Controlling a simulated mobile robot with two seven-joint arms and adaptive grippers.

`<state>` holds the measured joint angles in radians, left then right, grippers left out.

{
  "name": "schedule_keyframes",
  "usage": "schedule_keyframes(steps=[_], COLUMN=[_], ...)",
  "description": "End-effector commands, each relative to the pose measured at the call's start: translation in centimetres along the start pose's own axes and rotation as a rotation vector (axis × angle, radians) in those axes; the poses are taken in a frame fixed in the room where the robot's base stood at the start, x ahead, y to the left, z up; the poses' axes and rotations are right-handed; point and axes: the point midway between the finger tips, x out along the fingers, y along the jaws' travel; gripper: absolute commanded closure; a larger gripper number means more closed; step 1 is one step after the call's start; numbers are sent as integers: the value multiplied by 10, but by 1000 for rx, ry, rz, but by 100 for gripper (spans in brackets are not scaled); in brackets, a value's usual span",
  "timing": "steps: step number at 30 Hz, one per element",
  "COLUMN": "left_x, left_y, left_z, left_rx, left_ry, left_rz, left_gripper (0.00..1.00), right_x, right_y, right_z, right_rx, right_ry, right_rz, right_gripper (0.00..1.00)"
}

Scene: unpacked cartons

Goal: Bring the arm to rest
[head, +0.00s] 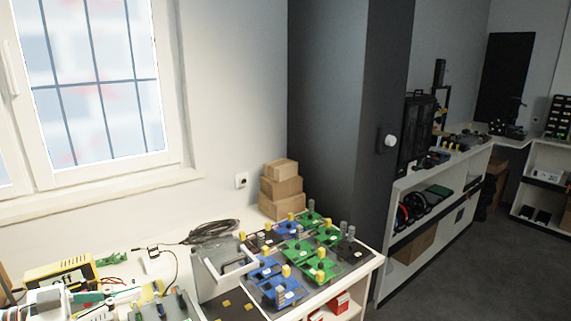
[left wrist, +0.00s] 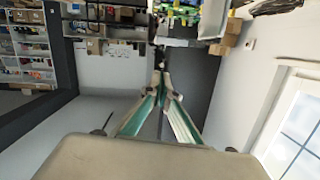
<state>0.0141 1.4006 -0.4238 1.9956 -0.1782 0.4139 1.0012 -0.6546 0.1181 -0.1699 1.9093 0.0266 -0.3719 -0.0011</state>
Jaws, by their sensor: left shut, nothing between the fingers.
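My left gripper (left wrist: 161,75) shows in the left wrist view, with its two teal-lined fingers coming together at the tips. It is shut and empty, and no object shows between the fingers. The fingers point over a grey floor strip between pale walls, with shelving beyond; nothing is seen touching the tips. My right gripper is in neither view.
In the head view a workbench holds a grey board (head: 333,275) with green and blue modules, stacked cartons (head: 281,190), a black cable coil (head: 213,231) and a yellow meter (head: 60,275). A dark column (head: 345,120) stands behind. Open grey floor (head: 450,270) lies at right.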

Motion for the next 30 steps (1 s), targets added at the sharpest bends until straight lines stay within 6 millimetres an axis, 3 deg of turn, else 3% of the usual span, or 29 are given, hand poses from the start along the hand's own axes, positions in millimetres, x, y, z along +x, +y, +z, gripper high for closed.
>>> schedule_keyframes(steps=[8, 17, 24, 30], left_x=[31, 50, 47, 37], left_y=[24, 74, 140, 205], left_z=[64, 168, 256, 314], left_rx=[-17, -65, -136, -199], left_ry=[43, -48, -237, -417], left_rz=[-136, -362, -500, -550], left_gripper=[100, 100, 100, 100], right_x=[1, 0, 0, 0], right_y=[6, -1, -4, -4], right_z=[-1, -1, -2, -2], right_rx=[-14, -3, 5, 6], right_ry=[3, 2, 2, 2], right_rz=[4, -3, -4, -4], right_gripper=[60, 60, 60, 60])
